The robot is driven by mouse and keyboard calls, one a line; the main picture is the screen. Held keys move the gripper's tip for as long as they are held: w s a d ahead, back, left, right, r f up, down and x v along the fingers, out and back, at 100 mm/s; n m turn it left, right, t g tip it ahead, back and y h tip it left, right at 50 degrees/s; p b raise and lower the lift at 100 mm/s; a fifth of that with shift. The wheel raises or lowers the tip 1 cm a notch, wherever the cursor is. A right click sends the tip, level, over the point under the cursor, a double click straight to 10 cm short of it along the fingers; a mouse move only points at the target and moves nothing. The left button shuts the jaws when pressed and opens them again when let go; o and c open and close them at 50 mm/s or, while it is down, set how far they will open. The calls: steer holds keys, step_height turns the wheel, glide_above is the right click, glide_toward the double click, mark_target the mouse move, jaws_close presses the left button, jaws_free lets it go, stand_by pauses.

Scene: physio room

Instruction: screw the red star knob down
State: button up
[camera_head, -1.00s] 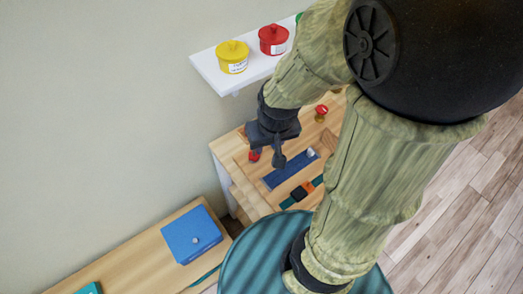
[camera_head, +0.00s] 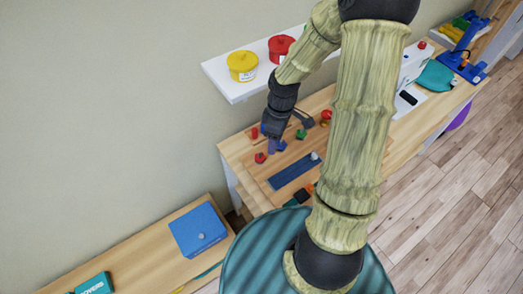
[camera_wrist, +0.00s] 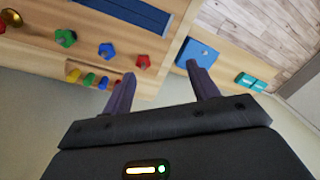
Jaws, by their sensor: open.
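The red star knob (camera_head: 260,157) stands on the wooden board at the left end of a row with a blue knob (camera_head: 281,146) and a green knob (camera_head: 301,134). In the wrist view the red knob (camera_wrist: 143,61) shows beyond the fingertips, a little left of the gap between them. My gripper (camera_head: 272,143) is above the board, close behind the red knob in the head view. In the wrist view my gripper (camera_wrist: 160,75) has its two fingers apart with nothing between them. How far the knob is screwed down cannot be told.
Small coloured pegs (camera_wrist: 103,82) line the board's edge. A blue strip (camera_head: 295,172) lies in front of the knobs. A white shelf (camera_head: 233,92) with yellow and red pots hangs above. A blue box (camera_head: 198,230) sits on the lower bench at left.

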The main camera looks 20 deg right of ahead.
mark_target(260, 157)
steer(key=w+d+f+n+y+p, duration=0.3)
steer(key=w+d+n, duration=0.1)
steer(key=w+n, duration=0.3)
steer(key=shift+w+d+t+y+p, duration=0.2)
steer(key=shift+t+y+p, duration=0.2)
steer(key=shift+f, duration=0.15)
steer(key=p+x, duration=0.5)
steer(key=x, duration=1.2)
steer(key=shift+a+f, duration=0.1)
steer(key=shift+f, duration=0.1)
steer(key=shift+c, duration=0.2)
steer(key=c, duration=1)
